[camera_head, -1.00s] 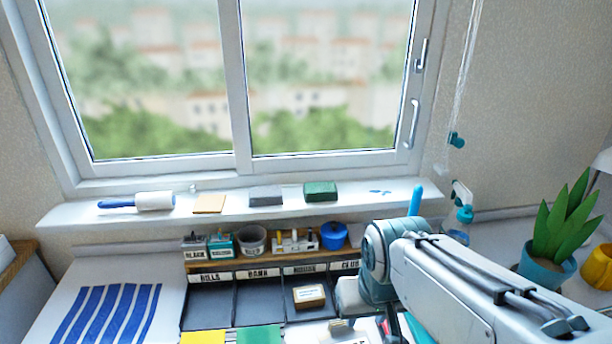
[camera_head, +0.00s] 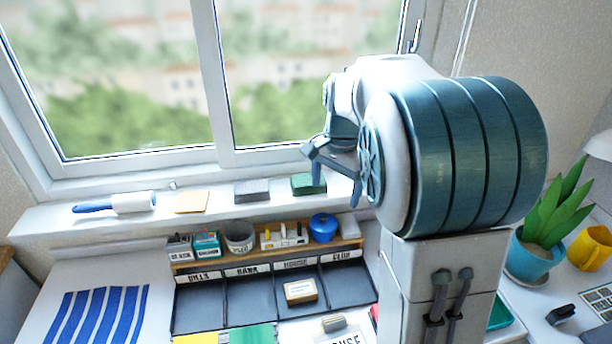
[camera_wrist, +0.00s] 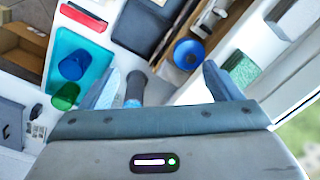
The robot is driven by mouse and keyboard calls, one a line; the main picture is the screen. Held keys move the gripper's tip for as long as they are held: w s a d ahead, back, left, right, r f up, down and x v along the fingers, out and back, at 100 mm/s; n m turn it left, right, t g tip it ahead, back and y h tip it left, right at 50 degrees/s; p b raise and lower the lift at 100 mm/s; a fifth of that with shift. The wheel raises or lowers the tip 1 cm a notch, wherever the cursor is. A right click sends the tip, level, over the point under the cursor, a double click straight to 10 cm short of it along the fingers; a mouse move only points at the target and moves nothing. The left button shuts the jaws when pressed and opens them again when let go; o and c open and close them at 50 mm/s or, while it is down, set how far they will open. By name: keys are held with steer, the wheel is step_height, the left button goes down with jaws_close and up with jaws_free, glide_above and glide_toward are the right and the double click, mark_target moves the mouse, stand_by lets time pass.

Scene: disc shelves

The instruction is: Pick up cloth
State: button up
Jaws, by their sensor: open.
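On the windowsill lie a flat tan piece (camera_head: 192,201), a grey folded piece (camera_head: 252,190) and a green block-like piece (camera_head: 309,184). The grey one looks most like a folded cloth, but I cannot tell for sure. My gripper (camera_head: 331,173) is open and empty, near the right end of this row, with its fingers close to the green piece in the picture. In the wrist view the open fingers (camera_wrist: 160,82) have nothing between them within grasp. The green piece (camera_wrist: 241,69) and the grey piece (camera_wrist: 291,14) show to the right of the fingers there.
A roller with a blue handle (camera_head: 115,204) lies at the sill's left. Below the sill stands a wooden rack with small containers and a blue pot (camera_head: 323,227), above labelled compartments (camera_head: 255,297). A potted plant (camera_head: 545,235) and yellow mug (camera_head: 590,248) stand at right.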

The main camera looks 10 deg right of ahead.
steer(key=w+a+r+m+h+p, duration=0.2)
steer(key=w+m, duration=0.2)
steer(key=w, duration=0.5)
steer(key=m+h+p, duration=0.2)
steer(key=m+h, duration=0.1)
steer(key=m, duration=0.1)
glide_toward(307, 179)
steer(key=x, duration=0.3)
steer(key=shift+s+f+p, duration=0.1)
steer(key=shift+s+p, duration=0.25)
steer(key=x, duration=0.1)
steer(key=p+x, duration=0.1)
steer(key=x, duration=0.2)
steer(key=shift+w+d+f+p, duration=0.3)
steer(key=shift+w+d+p, duration=0.05)
steer(key=shift+d+p, duration=0.05)
steer(key=shift+d+f, duration=0.1)
steer(key=shift+f, duration=0.3)
steer(key=shift+f, duration=0.25)
steer(key=c, duration=1.1)
